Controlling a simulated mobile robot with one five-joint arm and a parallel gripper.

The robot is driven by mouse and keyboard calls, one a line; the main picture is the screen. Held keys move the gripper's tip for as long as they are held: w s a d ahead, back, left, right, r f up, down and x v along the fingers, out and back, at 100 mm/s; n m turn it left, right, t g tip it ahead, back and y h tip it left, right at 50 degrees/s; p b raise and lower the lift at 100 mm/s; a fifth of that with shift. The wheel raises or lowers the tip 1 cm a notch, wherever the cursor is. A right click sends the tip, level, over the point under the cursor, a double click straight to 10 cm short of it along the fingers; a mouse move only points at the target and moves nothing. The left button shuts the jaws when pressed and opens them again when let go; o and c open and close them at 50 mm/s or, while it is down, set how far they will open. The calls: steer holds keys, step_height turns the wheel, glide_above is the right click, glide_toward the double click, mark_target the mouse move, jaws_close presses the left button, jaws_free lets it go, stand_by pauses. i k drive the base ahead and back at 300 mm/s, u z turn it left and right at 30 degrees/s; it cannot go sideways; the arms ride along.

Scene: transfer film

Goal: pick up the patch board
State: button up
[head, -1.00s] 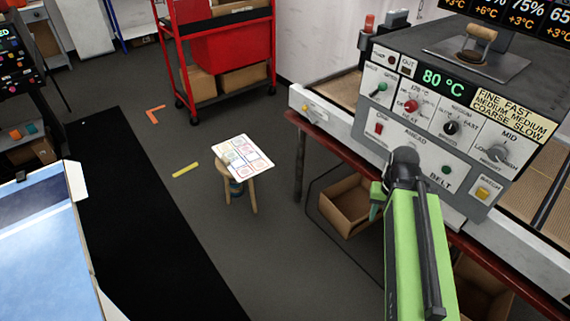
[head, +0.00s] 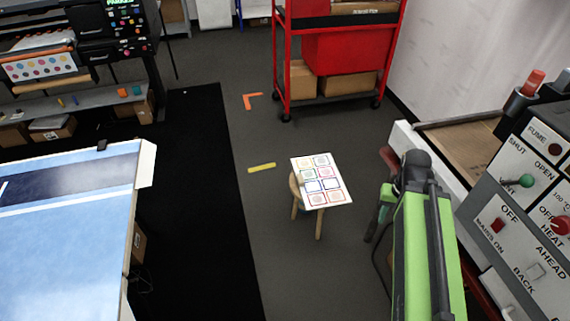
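The patch board (head: 322,182) is a white sheet with rows of coloured squares, some red, some blue, some yellowish. It lies on top of a small wooden stool (head: 295,196) on the grey floor, right of the middle in the head view, and overhangs the stool's top. My green arm rises at the lower right of the view. My gripper (head: 382,212) shows only in part at the arm's far end, to the right of the stool and apart from the board. Its fingers are mostly hidden by the arm.
A red cart (head: 283,60) with cardboard boxes stands behind the stool. A machine with a control panel (head: 530,200) is close on the right. A blue-topped table (head: 70,220) and black mat (head: 195,200) lie left. A yellow strip (head: 262,168) and orange angle piece (head: 247,100) lie on the floor.

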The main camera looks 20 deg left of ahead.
mark_target(321, 184)
steer(key=u, duration=1)
steer(key=i, duration=1.6)
steer(key=u, duration=1.2)
